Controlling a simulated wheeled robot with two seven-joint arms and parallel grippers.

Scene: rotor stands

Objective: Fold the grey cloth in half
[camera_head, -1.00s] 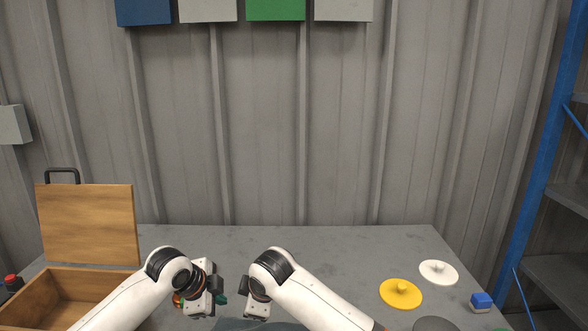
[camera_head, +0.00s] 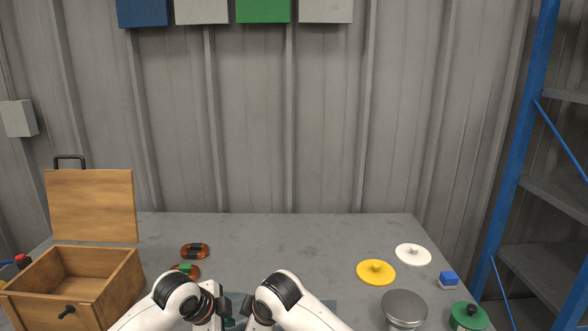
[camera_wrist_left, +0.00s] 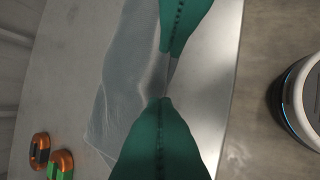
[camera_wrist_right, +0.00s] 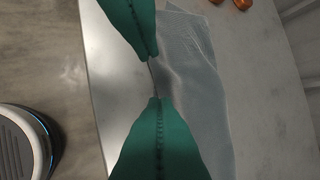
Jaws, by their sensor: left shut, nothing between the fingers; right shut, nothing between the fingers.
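The grey cloth (camera_head: 327,307) lies on the table and is mostly hidden behind my arms in the head view. In the left wrist view the cloth (camera_wrist_left: 125,75) is a thin, pale sheet with uneven edges. It also shows in the right wrist view (camera_wrist_right: 195,75). My left gripper (camera_wrist_left: 167,97) is shut and empty, with its green fingers in front of the cloth. My right gripper (camera_wrist_right: 152,78) is shut and empty, also over the cloth's edge. In the head view the two grippers are close together at the bottom, and their fingertips are largely hidden.
An open wooden box (camera_head: 80,285) stands at the left. Two orange-brown rings (camera_head: 195,250) lie beside it. Yellow (camera_head: 376,271) and white (camera_head: 413,254) discs, a grey round piece (camera_head: 404,307), a blue block (camera_head: 448,280) and a green piece (camera_head: 468,317) are at the right. The table's back middle is clear.

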